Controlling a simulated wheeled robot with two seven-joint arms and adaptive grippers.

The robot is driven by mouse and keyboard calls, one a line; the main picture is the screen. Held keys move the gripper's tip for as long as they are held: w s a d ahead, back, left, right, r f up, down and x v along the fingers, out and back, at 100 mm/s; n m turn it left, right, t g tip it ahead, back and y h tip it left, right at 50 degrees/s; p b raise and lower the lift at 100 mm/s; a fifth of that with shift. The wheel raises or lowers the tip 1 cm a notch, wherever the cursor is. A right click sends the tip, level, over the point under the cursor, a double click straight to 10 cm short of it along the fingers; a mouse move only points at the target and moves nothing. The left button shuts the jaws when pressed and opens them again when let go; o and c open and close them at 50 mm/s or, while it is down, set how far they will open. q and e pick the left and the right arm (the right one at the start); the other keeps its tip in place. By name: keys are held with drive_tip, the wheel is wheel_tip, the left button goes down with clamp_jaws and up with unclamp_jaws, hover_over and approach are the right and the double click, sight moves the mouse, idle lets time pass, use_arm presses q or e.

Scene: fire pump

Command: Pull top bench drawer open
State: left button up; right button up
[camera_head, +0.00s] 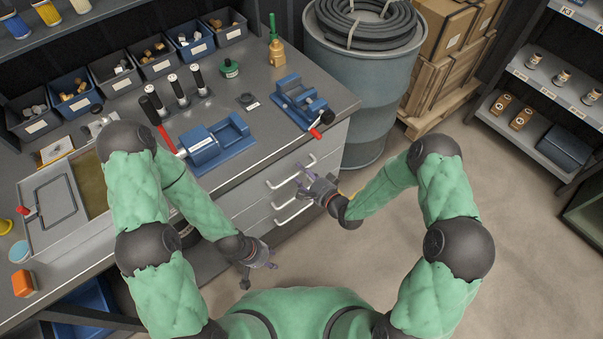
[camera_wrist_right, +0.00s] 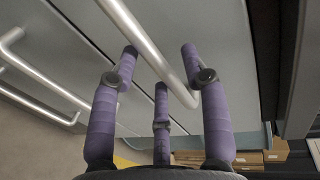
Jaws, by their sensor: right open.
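The bench (camera_head: 255,130) has a grey drawer front with several bar handles stacked one above another. The top drawer handle (camera_head: 291,172) is a pale metal bar. My right gripper (camera_head: 308,178) is at the drawer fronts, by the right ends of the handles. In the right wrist view my right gripper (camera_wrist_right: 160,60) is open, its purple fingers on either side of a handle bar (camera_wrist_right: 150,45); contact is unclear. The drawer fronts look flush. My left gripper (camera_head: 260,268) hangs low in front of the bench, apart from the handles, its fingers seemingly spread.
Lower handles (camera_wrist_right: 45,82) run beside the gripper in the wrist view. A blue vise (camera_head: 300,98) with a red-tipped lever sits at the bench corner. A blue-grey drum (camera_head: 365,80) stands just right of the bench. Open floor (camera_head: 530,240) lies to the right.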

drive_tip(key=shift+w+a+f, duration=0.1)
drive_tip(key=shift+w+a, duration=0.2)
drive_tip(key=shift+w, duration=0.1)
clamp_jaws()
